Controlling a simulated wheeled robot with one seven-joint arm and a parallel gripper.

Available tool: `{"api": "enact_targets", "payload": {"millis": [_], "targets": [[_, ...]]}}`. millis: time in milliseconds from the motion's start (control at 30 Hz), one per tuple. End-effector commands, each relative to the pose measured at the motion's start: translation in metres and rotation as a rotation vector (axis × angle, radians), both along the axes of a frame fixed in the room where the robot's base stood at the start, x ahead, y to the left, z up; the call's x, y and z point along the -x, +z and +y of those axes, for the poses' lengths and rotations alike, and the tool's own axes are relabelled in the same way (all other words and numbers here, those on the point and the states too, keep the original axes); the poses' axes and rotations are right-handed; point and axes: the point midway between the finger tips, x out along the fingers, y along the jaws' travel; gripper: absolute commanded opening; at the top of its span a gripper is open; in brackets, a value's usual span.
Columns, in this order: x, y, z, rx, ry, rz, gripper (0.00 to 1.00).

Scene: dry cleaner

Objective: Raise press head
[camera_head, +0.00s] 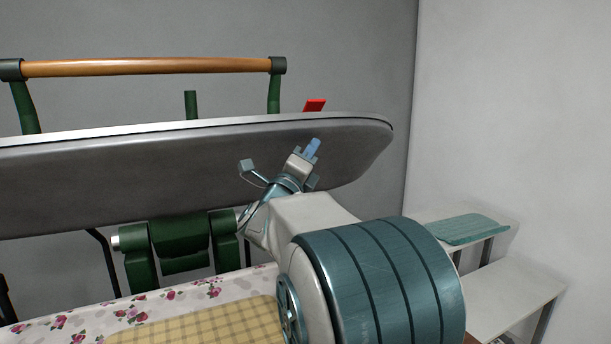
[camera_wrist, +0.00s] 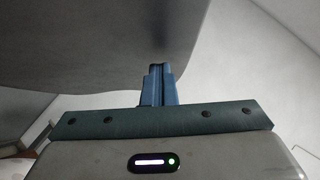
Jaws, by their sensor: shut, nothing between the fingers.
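The press head (camera_head: 200,166) is a long grey plate with a pale rim, raised and tilted above the floral-covered board (camera_head: 70,319). A wooden handle bar (camera_head: 148,66) on green brackets runs above it. My gripper (camera_head: 312,148) is shut and empty, and its blue fingertips are in front of or against the plate's grey underside near its right end. In the wrist view the shut fingers (camera_wrist: 158,72) point up at the grey underside (camera_wrist: 90,45). I cannot tell whether they touch it.
A green hinge (camera_head: 180,240) stands behind the board. A yellow checked cloth (camera_head: 205,326) lies on the board. A red tab (camera_head: 314,105) shows above the head's right end. At right are white shelves (camera_head: 515,290), with a folded teal cloth (camera_head: 465,228) on the upper one.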

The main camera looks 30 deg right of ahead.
Motion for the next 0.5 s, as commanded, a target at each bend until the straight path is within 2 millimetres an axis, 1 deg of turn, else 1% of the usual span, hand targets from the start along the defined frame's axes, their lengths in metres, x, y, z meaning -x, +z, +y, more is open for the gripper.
{"api": "enact_targets", "payload": {"millis": [200,500], "targets": [[0.0007,0.0074,-0.0022,0.006,-0.002,0.006,0.00],[0.0009,0.0072,-0.0020,0.006,-0.002,0.005,0.00]]}}
